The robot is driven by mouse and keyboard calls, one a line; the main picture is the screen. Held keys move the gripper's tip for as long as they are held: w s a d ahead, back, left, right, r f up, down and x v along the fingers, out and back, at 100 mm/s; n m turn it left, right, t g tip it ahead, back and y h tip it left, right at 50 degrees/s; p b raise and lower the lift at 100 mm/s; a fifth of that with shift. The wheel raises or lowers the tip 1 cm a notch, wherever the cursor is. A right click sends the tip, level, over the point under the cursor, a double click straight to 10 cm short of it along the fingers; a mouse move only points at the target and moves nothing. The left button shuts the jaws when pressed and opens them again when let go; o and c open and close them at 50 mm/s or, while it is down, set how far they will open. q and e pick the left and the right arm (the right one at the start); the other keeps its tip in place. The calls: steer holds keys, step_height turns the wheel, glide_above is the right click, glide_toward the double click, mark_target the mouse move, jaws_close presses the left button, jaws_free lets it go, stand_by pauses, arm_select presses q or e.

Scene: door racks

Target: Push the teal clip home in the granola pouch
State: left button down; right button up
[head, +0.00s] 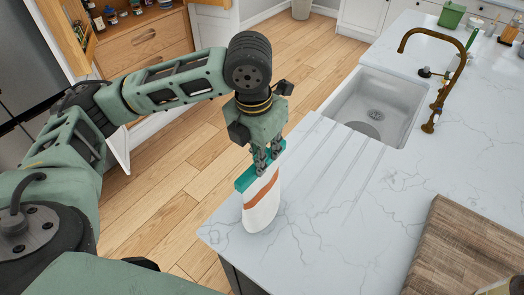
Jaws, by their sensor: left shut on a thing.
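The granola pouch (261,206) is white with an orange-brown band. It stands near the left edge of the marble worktop. The teal clip (244,180) lies across the top of the pouch, and its ends stick out on both sides of the fingers. My left gripper (264,168) points down from above and is shut on the teal clip at the pouch's top. The fingers hide the middle of the clip, so I cannot tell how deep it sits on the pouch. My right gripper does not show.
A white sink (375,105) with a brass tap (432,80) lies beyond the drainer grooves. A wooden board (465,250) lies at the lower right. An open wooden cabinet (145,40) stands at the back left. The marble right of the pouch is clear.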

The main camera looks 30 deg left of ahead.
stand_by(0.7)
arm_select(q)
steer(key=shift+p, duration=0.35)
steer(key=shift+f+b, duration=0.5)
steer(key=shift+f, duration=1.25)
steer(key=c, duration=1.6)
jaws_free()
steer(key=r, duration=0.4)
steer(key=s+r, duration=0.1)
steer(key=r, duration=0.7)
steer(key=shift+s+a, duration=0.15)
steer(key=shift+s, duration=0.1)
